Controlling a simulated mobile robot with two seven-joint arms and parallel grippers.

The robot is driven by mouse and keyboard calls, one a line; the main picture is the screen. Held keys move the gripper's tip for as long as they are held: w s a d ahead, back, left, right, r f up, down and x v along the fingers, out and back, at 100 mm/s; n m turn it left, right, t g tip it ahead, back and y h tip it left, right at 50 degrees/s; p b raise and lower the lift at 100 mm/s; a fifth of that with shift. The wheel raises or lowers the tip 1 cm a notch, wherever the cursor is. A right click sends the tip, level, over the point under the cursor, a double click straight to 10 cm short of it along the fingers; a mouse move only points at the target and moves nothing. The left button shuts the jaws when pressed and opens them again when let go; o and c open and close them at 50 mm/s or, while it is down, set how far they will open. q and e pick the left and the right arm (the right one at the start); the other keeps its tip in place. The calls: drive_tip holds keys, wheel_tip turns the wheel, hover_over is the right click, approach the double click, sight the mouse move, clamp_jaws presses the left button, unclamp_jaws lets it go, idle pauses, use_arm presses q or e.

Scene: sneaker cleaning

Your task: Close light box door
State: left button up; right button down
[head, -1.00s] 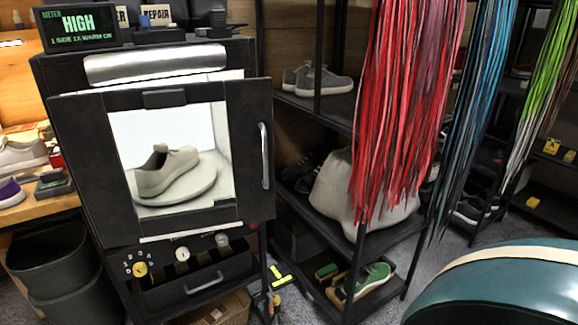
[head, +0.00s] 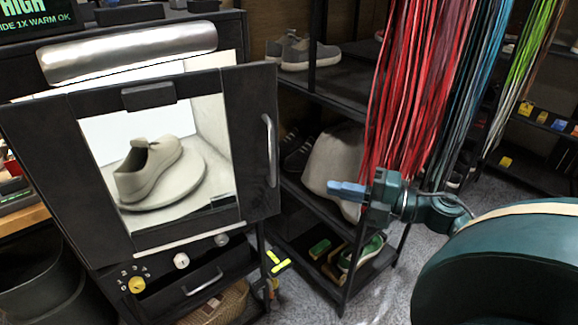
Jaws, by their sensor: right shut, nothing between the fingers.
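The light box door (head: 258,150) is a black frame with a clear window and a silver vertical handle (head: 271,150) on its right side. It stands ajar, with bright strips of the box interior showing above and below it. The light box (head: 243,45) is black with a silver roll along its top front. A beige sneaker (head: 150,170) sits on a round white turntable (head: 195,185) inside, seen through the window. My right gripper (head: 340,190), with light blue fingers, is shut and empty, to the right of the handle and apart from it. My left gripper is not in view.
A black shelf rack (head: 345,72) with shoes and a pale sack (head: 335,165) stands right of the box. Red laces (head: 410,90) hang above my right gripper. A drawer (head: 205,285) and knobs sit below the door. Dark bins (head: 45,275) stand at lower left.

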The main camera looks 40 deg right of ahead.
approach(266, 166)
drive_tip(key=a, duration=0.3)
drive_tip(key=w, duration=0.3)
drive_tip(key=shift+w+d, duration=0.25)
drive_tip(key=shift+w, duration=0.05)
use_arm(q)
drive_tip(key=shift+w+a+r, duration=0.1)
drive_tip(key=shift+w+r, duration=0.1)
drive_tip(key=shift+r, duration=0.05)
use_arm(e)
drive_tip(key=shift+w+d, duration=0.1)
drive_tip(key=shift+w, duration=0.35)
